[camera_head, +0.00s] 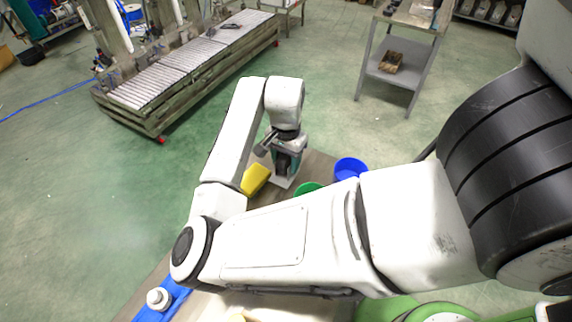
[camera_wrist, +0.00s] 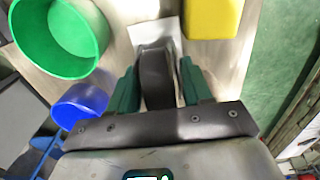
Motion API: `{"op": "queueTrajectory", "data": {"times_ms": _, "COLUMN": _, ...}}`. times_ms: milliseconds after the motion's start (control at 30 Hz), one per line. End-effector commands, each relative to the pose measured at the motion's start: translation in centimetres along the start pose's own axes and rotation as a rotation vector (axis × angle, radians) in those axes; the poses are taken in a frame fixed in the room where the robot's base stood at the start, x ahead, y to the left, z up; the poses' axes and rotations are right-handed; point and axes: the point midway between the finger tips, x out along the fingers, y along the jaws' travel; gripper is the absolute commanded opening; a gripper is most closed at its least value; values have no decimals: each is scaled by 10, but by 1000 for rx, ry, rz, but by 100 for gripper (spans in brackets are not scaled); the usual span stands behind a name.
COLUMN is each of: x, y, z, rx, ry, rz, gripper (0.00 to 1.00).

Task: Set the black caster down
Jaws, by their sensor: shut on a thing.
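The black caster (camera_wrist: 156,72) is between the two green fingers of my gripper (camera_wrist: 160,84) in the wrist view, and the gripper is shut on it. A white square (camera_wrist: 143,31) lies on the table just beyond the caster, partly covered by it. I cannot tell whether the caster touches it. In the head view my gripper (camera_head: 284,164) is low over the table, above the white square (camera_head: 282,183). The caster is hard to make out there against the dark gripper.
A yellow block (camera_head: 255,179) stands left of the gripper. A green bin (camera_head: 307,188) and a blue bin (camera_head: 350,168) stand to the right. A blue tray with a white round object (camera_head: 158,298) is at the near left. A roller conveyor (camera_head: 185,65) stands farther off.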

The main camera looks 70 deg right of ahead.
Motion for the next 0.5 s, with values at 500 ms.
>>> {"op": "queueTrajectory", "data": {"times_ms": 500, "x": 28, "y": 1, "z": 1, "rx": -1, "ry": 0, "rz": 2, "gripper": 3}}
